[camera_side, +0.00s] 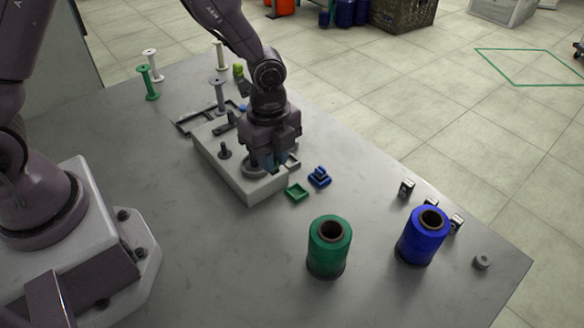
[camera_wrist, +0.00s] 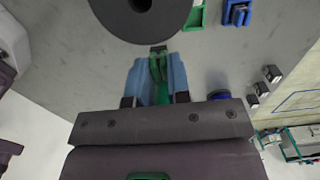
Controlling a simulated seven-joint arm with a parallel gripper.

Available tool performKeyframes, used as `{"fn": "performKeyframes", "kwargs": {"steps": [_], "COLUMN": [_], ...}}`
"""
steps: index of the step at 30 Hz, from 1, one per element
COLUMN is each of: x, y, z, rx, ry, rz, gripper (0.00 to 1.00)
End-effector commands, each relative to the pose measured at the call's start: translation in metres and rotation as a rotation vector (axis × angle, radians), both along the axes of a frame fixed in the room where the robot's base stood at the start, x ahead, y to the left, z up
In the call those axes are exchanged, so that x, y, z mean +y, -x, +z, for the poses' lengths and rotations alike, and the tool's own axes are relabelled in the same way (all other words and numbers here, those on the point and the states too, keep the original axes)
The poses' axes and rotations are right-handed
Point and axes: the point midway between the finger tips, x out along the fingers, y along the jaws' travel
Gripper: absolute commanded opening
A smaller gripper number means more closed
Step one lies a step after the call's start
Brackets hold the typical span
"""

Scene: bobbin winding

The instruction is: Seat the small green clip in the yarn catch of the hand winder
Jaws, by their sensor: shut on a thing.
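My gripper (camera_wrist: 158,72) is shut on the small green clip (camera_wrist: 157,66), which shows between its light blue fingers in the wrist view. A small dark piece (camera_wrist: 158,49) shows at the fingertips; I cannot tell if it is the yarn catch. A large dark disc (camera_wrist: 112,12) lies just beyond the fingertips. In the side view my gripper (camera_side: 272,168) is low over the front end of the hand winder, a pale block (camera_side: 221,164) with a grey round part (camera_side: 252,170). The gripper hides the clip there, and whether the clip touches the catch cannot be told.
A green square holder (camera_side: 297,192) and a blue one (camera_side: 319,177) sit right of the winder. A green yarn cone (camera_side: 328,260) and a blue one (camera_side: 418,245) stand in front. Bobbins, including a green one (camera_side: 148,84), stand behind.

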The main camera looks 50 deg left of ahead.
Motion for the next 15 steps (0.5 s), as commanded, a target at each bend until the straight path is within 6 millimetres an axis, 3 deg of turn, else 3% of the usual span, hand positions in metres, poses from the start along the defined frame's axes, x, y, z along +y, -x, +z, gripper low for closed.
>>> {"fn": "performKeyframes", "kwargs": {"steps": [6,15], "x": [0.012,0.018], "y": [0.053,0.084], "z": [0.024,0.04], "rx": [-0.001,-0.001], "ry": [-0.001,0.0], "rz": [0.001,0.002], "gripper": [0.0,0.0]}}
